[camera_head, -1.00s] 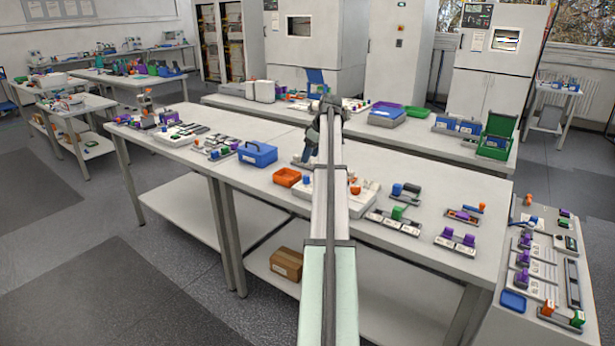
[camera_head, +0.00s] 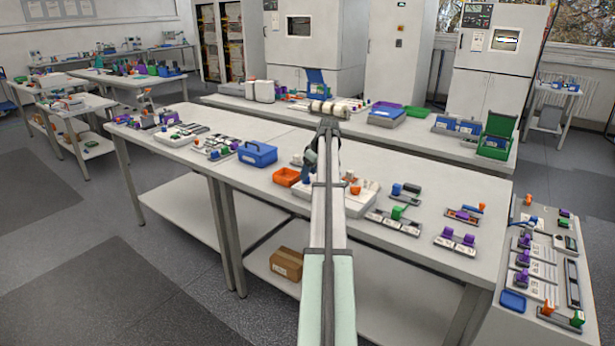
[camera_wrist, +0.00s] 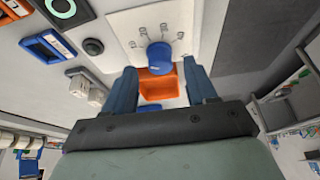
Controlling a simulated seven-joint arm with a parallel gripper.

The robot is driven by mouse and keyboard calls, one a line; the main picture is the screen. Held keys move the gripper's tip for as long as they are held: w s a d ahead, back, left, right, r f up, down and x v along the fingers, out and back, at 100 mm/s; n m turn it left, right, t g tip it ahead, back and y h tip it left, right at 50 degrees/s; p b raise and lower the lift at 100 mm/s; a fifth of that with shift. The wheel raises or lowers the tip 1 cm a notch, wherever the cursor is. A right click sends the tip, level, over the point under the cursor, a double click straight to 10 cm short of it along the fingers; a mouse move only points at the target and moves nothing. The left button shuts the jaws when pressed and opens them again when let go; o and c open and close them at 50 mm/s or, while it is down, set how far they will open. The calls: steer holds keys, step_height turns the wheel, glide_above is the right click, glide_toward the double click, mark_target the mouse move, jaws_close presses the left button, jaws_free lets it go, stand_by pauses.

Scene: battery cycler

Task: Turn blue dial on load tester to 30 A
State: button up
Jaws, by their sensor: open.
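The blue dial (camera_wrist: 159,56) stands out from a white panel (camera_wrist: 118,22) with small printed marks around it, in the wrist view. My gripper (camera_wrist: 161,66) is open, with its two blue fingers spread to the left and right of the dial and nothing held. The fingertips are close to the dial, with a gap showing on both sides; I cannot tell whether they reach around it. The dial's setting is too small to read. In the head view my arm hides most of the white unit (camera_head: 300,207) on the table, and the dial is not clearly visible there.
An orange bin (camera_wrist: 158,88) shows between the fingers, past the dial. A black round knob (camera_wrist: 93,46) and a blue-framed display (camera_wrist: 46,46) lie left of the dial. In the head view a blue case (camera_head: 257,154) stands left on the table.

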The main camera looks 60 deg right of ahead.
steer(key=shift+x, duration=1.2)
steer(key=c, duration=1.1)
steer(key=shift+o, duration=0.2)
